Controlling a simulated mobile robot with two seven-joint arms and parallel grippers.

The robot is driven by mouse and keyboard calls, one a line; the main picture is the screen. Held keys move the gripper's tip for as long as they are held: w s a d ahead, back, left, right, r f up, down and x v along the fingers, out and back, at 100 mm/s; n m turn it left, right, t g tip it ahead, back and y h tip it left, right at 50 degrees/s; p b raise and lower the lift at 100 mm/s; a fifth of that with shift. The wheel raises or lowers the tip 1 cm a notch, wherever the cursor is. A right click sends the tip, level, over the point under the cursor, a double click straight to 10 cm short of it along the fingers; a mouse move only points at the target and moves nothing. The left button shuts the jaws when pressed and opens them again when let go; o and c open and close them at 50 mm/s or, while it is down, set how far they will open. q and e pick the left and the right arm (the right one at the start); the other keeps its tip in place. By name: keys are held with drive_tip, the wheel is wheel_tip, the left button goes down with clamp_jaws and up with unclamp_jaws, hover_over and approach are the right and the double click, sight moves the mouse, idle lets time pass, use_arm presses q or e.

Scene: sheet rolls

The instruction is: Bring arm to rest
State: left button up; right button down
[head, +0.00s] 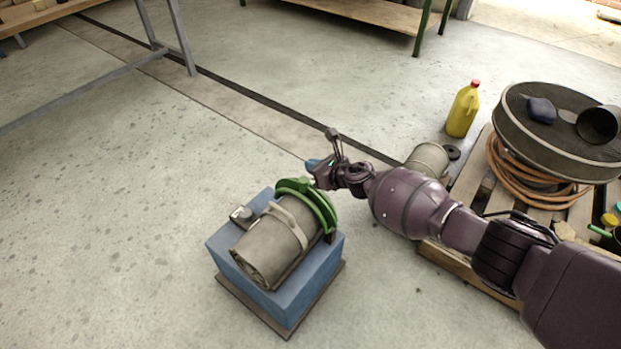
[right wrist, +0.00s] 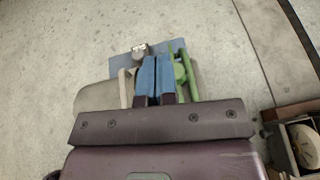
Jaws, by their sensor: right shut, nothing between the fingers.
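My right arm comes in from the right in the head view. My right gripper (head: 313,165) is above and behind the far right end of a grey-beige sheet roll (head: 265,251). The right wrist view shows its blue fingers (right wrist: 154,77) shut together with nothing between them. The roll lies on a blue box-like stand (head: 291,289), with a pale strap across it and a green curved band (head: 320,207) at its far end. In the wrist view the roll (right wrist: 96,96) and green piece (right wrist: 186,70) lie beyond the fingers. My left gripper is not in view.
A wooden pallet (head: 437,254) at the right, partly hidden by my arm, bears a round dark drum (head: 520,135), an orange hose coil (head: 520,178) and another roll (head: 428,158). A yellow jug (head: 463,110) stands behind. The floor left of the stand is clear.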

wheel_tip(320, 180, up, 6)
drive_tip(key=p, duration=0.2)
drive_tip(key=shift+s, duration=0.15)
drive_tip(key=shift+a, duration=0.1)
